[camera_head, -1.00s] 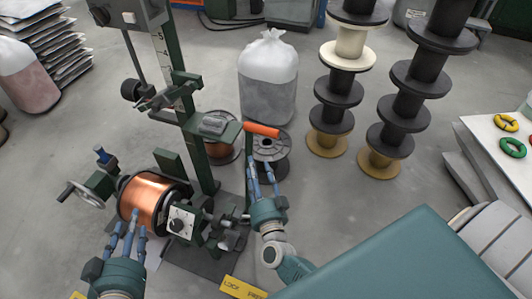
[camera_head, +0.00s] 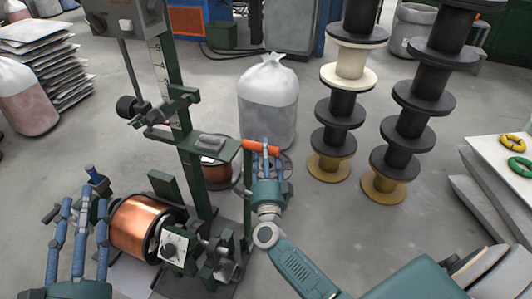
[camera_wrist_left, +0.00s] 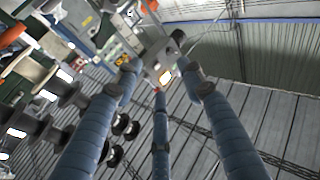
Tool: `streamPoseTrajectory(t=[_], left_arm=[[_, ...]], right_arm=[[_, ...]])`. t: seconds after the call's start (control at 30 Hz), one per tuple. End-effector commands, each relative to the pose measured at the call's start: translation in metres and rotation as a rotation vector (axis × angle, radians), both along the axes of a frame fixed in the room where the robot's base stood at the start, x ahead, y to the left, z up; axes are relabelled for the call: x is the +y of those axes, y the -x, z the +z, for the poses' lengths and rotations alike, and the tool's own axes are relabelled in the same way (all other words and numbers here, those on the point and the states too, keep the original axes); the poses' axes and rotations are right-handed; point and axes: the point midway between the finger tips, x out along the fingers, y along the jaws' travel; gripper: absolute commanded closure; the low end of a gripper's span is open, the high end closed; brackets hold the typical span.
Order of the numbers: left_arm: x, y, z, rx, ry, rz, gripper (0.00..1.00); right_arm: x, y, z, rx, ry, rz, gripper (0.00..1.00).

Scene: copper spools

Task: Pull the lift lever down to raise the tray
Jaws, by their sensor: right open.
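The lift lever's orange handle (camera_head: 252,146) sits at the top of a thin green post on the winding stand. My right gripper (camera_head: 266,150) is at the handle, its open fingers overlapping its right part; contact is unclear. A flat green plate (camera_head: 225,151), perhaps the tray, juts from the upright beside the handle, with a small grey block on it. A copper spool (camera_head: 140,225) is mounted low on the stand. My left gripper (camera_head: 82,205) is open and empty left of this spool. Its spread fingers also show in the left wrist view (camera_wrist_left: 160,95).
A tied clear bag (camera_head: 268,105) stands behind the handle. Stacks of black spools (camera_head: 340,108) stand to the right of it. A smaller copper spool (camera_head: 216,174) is on the floor behind the post. A white table (camera_head: 500,155) with colored rings is at the far right.

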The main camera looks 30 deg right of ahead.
Motion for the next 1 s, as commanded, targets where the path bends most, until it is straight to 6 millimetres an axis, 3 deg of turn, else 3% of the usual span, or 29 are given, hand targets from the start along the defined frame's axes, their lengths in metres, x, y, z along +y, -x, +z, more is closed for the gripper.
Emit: streamPoseTrajectory(t=[0.4, 0.47, 0.63, 0.9, 1.0], left_arm=[[-0.001, 0.003, 0.011, -0.05, 0.014, -0.003, 0.6], [-0.001, 0.003, 0.011, -0.049, 0.014, -0.003, 0.6], [-0.001, 0.003, 0.011, -0.049, 0.014, -0.003, 0.6], [-0.001, 0.003, 0.011, -0.057, 0.016, -0.002, 0.6], [-0.002, 0.007, 0.024, -0.111, 0.031, -0.008, 0.6]], right_arm=[[-0.005, -0.009, 0.002, 0.001, 0.0, 0.0, 0.56], [-0.005, -0.009, 0.002, 0.001, 0.0, 0.0, 0.64], [-0.005, -0.009, 0.002, 0.001, 0.0, 0.0, 0.98], [-0.005, -0.009, 0.001, -0.001, 0.0, 0.0, 1.0], [-0.006, -0.009, 0.0, -0.005, 0.004, 0.0, 1.0]])
